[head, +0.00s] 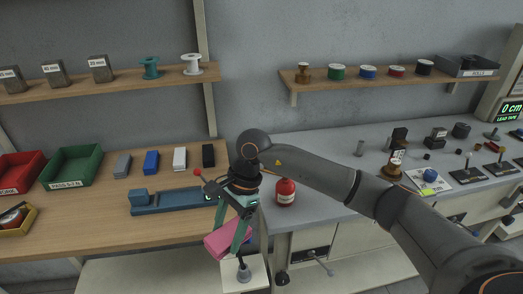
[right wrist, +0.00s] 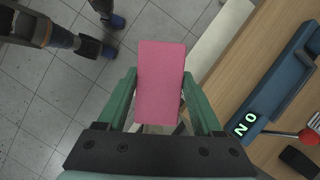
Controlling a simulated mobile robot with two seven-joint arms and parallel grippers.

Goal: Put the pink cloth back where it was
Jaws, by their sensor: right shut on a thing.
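The pink cloth (head: 220,243) looks like a flat pink slab. My right gripper (head: 230,240) is shut on it and holds it in front of the wooden bench's front edge. In the right wrist view the cloth (right wrist: 161,70) sits between the two green fingers and sticks out beyond them, with grey floor tiles below.
The wooden bench (head: 95,225) holds a blue fixture (head: 165,205), a green bin (head: 72,165), a red bin (head: 20,172) and several small blocks. Shelves with spools hang above.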

